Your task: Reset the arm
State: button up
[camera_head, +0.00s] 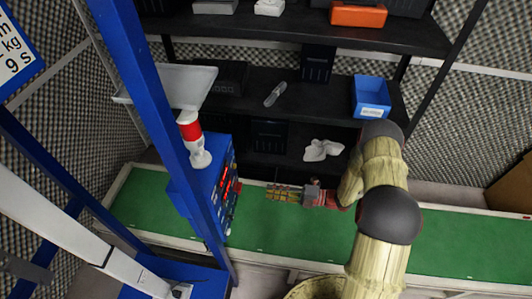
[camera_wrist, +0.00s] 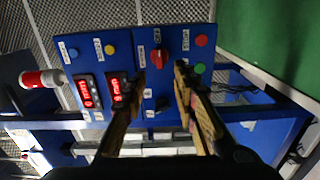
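My arm reaches in from the lower right of the head view, bent at its elbow. My gripper (camera_head: 270,193) is over the green surface and points left at the blue control box (camera_head: 205,183). In the wrist view my gripper (camera_wrist: 161,73) has its two fingers apart, with nothing visible between them. Beyond the fingertips is the control panel (camera_wrist: 128,60) with a red knob (camera_wrist: 155,58), coloured buttons and lit red displays. The gripper appears apart from the panel.
A blue post (camera_head: 150,110) stands left of my arm. A red-and-white lamp (camera_head: 193,138) tops the control box. Black shelves (camera_head: 320,98) behind hold a blue bin (camera_head: 370,96) and a white object (camera_head: 322,150). The green surface (camera_head: 460,240) is clear at right.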

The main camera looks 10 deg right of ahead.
jog(key=s+a+f+n+g, duration=0.25)
jog(key=s+n+g, duration=0.25)
jog(key=s+n, duration=0.35)
jog(key=s+d+r+n+g+h, duration=0.3)
jog(key=s+r+n+g+h, duration=0.3)
jog(key=n, duration=0.6)
jog(key=s+d+r+n+t+h+b, duration=0.1)
jog(key=s+d+r+n+t+h, duration=0.2)
jog(key=r+n, duration=0.5)
jog(key=s+d+r+n+h+b, duration=0.1)
jog(key=s+d+r+n+h, duration=0.25)
jog(key=r+n+h, duration=0.4)
jog(key=s+a+r+n+t+b, duration=0.1)
jog(key=r+n+t, duration=0.1)
jog(key=r, duration=0.6)
jog(key=s+r+n+t+b, duration=0.1)
jog(key=s+r+n+t, duration=0.1)
jog(key=r+t, duration=0.3)
notch_tip(320, 180, up, 3)
jog(key=shift+a+r, duration=0.15)
jog(key=shift+a, duration=0.2)
